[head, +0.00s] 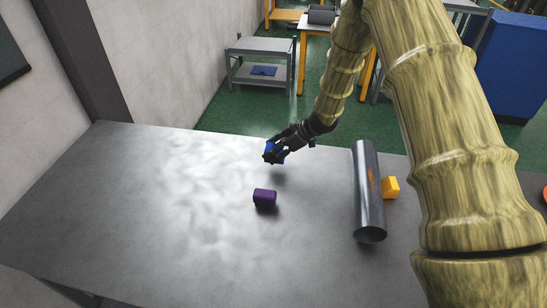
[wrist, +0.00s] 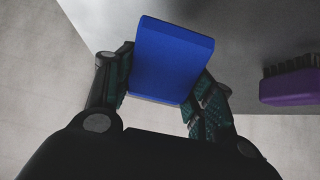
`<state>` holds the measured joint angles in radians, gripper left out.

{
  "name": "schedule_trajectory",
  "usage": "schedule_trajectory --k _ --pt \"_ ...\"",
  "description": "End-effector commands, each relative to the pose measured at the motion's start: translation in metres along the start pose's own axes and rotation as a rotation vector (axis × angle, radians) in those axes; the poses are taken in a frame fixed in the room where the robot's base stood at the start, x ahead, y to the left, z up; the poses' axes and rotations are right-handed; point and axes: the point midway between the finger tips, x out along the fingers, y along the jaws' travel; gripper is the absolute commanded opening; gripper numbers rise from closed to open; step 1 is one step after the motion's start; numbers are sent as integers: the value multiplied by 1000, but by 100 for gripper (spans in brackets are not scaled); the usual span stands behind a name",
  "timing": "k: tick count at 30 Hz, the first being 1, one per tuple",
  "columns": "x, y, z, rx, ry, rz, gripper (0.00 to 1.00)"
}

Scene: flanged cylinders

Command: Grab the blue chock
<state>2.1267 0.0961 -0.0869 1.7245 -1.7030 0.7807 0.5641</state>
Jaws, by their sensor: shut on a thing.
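The blue chock (head: 272,151) is a small blue block held above the table's far part in the head view. It fills the space between the fingers in the wrist view (wrist: 172,60). My gripper (head: 276,149) is shut on it, with one dark finger on each side; the gripper also shows in the wrist view (wrist: 165,85). In the head view a shadow lies on the table below the gripper, apart from the block. The fingers partly cover the block's sides.
The grey table (head: 130,200) is clear at left. A purple block (head: 265,198) lies nearer than my gripper and shows in the wrist view (wrist: 290,88) with dark bristles. A dark metal cylinder (head: 368,195) lies at right, beside a yellow-orange block (head: 391,187).

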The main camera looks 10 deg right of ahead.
Motion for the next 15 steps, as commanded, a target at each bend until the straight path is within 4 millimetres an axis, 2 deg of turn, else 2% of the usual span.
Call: schedule_trajectory --k 1,15 --pt "-2 -11 9 5 -2 -3 25" --pt "-51 -93 43 6 -1 -2 25"
